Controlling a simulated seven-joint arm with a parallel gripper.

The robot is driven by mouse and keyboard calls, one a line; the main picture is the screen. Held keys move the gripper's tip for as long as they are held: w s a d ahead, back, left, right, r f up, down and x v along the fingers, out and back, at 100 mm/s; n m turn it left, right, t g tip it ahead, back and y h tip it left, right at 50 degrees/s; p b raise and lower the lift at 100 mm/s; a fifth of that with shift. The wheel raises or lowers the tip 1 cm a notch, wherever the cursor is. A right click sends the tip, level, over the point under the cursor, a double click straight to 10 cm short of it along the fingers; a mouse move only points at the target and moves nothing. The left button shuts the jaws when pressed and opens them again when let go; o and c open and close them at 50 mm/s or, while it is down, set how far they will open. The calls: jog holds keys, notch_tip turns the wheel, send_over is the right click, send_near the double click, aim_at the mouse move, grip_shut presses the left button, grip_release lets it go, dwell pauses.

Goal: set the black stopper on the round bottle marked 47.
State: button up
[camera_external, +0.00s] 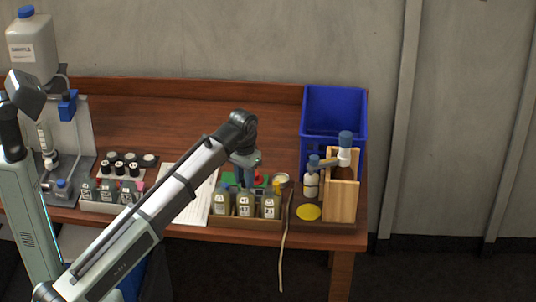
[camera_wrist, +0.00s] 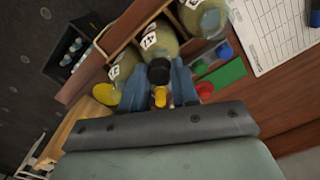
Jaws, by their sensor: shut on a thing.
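My gripper (camera_external: 246,180) hangs just behind the bottle tray (camera_external: 240,223). In the wrist view its two blue fingers (camera_wrist: 158,78) are shut on the black stopper (camera_wrist: 159,72), which shows between the fingertips. The round bottle marked 47 (camera_external: 244,207) stands in the middle of the tray, between two other labelled round bottles. The stopper appears apart from this bottle. My arm and fingers hide the stopper in the external view.
Red (camera_wrist: 205,91), blue (camera_wrist: 224,50) and yellow (camera_wrist: 160,97) pieces and a green patch (camera_wrist: 222,75) lie near the fingers. A yellow disc (camera_external: 308,213), wooden stand (camera_external: 343,202) and blue crate (camera_external: 334,100) are right. A paper sheet (camera_external: 198,203) lies left.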

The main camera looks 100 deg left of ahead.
jog(key=o, duration=1.4)
jog(key=shift+c, duration=0.2)
jog(key=shift+r, duration=3.75)
